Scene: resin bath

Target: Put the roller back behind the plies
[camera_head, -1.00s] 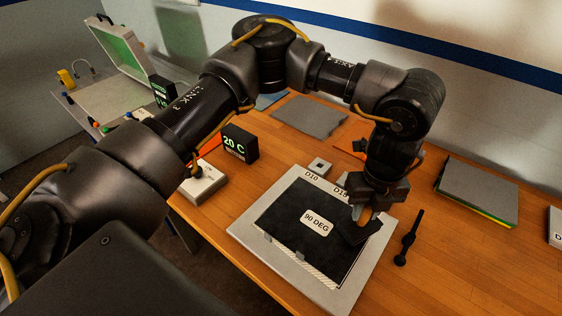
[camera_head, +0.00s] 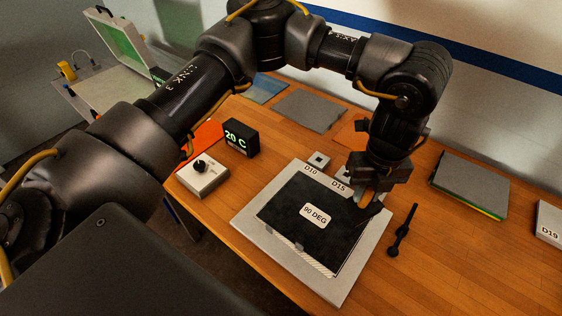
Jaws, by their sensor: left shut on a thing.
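My left gripper (camera_head: 372,190) points down over the far right corner of the black ply stack (camera_head: 290,215) and is shut on the roller (camera_head: 374,209). Little of the roller shows: a tan part between the fingers and a dark end below. I cannot tell whether it touches the plies. The plies lie on a pale grey plate (camera_head: 256,237), with a "90 DEG" label (camera_head: 317,215) on top and "D10" and "D15" marks along the far edge. My right gripper is not in view.
A black rod-like tool (camera_head: 403,232) lies right of the plate. A grey stack (camera_head: 471,186) and a D19 block (camera_head: 548,222) are further right. A 20 C display (camera_head: 240,138) and knob box (camera_head: 203,177) stand left. Grey sheet (camera_head: 310,109) lies behind.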

